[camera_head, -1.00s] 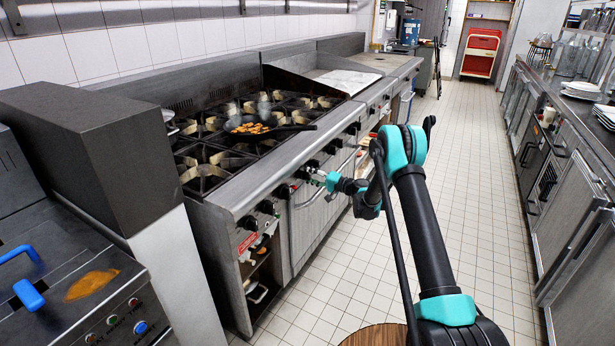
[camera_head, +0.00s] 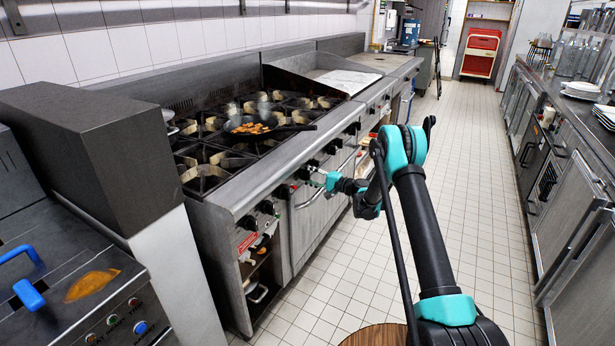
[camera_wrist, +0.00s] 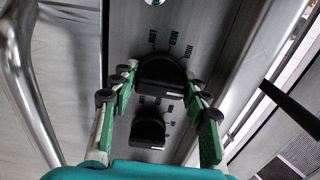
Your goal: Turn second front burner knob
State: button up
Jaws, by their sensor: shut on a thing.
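A black burner knob (camera_wrist: 160,76) with LOW, MED and HIGH marks beside it sits between my green fingers in the wrist view. My gripper (camera_wrist: 163,84) is shut on this knob, one finger on each side. A second black knob (camera_wrist: 148,130) lies nearer the palm, between the fingers but apart from the tips. In the head view my gripper (camera_head: 314,175) reaches the front panel of the range (camera_head: 262,186), where a row of black knobs runs along the edge. The gripped knob is partly hidden there, and its turn angle is hard to tell.
A black pan (camera_head: 250,126) with food sits on the burners above, steam rising. An oven door handle (camera_head: 325,185) runs just below the knobs. A metal bar (camera_wrist: 28,80) is at left in the wrist view. The tiled aisle (camera_head: 440,190) at right is clear.

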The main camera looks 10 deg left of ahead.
jog(key=o, duration=1.1)
jog(key=shift+d, duration=0.15)
jog(key=v, duration=1.1)
jog(key=shift+s+d, duration=0.1)
jog(key=shift+d, duration=0.3)
